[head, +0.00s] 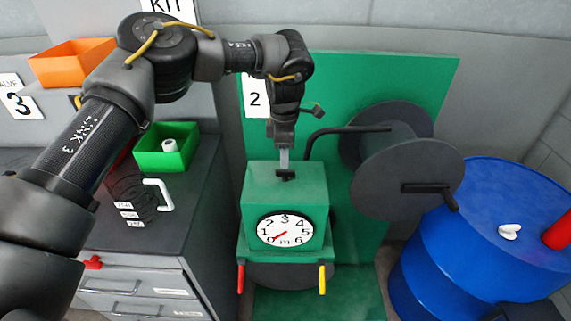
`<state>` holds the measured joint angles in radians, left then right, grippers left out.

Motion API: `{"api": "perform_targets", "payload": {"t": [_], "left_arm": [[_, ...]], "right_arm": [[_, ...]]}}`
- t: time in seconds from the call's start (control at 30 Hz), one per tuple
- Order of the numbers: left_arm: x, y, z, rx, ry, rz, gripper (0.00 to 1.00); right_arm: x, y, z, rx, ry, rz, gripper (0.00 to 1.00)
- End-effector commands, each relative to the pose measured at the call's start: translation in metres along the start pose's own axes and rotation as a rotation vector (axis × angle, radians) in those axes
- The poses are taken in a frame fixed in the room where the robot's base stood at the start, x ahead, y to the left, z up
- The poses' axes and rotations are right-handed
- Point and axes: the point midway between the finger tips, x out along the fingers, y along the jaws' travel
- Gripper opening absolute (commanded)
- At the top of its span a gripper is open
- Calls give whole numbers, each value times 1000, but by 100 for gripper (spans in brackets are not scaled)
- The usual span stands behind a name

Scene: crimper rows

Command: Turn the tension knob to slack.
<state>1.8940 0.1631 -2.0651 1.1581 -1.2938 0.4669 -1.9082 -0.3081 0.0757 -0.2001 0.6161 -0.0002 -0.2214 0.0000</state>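A green machine box (257,185) stands in the middle, with a round white dial (285,230) on its front. The dial's red needle points low and left, near the 0. My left gripper (284,168) reaches down from above to the top of the box. A small dark piece (286,175) shows at its fingertips; I cannot tell whether it is the tension knob or part of the fingers. The fingers show edge-on, so their opening is not visible. No slack marking can be read. My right gripper is not in view.
A dark reel (408,175) with a crank and a bent black bar (345,130) stand right of the gripper. Red (241,279) and yellow (322,279) handles hang below the box. A blue drum (470,240) is at right; a green bin (165,150) sits on the left cabinet.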

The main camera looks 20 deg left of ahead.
Motion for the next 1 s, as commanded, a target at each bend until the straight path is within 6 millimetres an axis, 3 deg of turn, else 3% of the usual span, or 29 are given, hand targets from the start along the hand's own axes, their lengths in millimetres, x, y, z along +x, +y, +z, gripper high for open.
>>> {"api": "perform_targets", "payload": {"t": [0.13,0.3,0.67,0.93,1.0], "left_arm": [[23,-1,1,2,1,-4,35],[41,0,1,3,1,-1,35],[48,0,2,3,1,1,35],[48,0,2,3,0,0,2],[48,0,2,3,1,0,0]], "right_arm": [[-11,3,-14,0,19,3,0],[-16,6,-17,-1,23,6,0],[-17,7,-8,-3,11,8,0],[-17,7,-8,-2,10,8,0],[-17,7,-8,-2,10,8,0]]}}
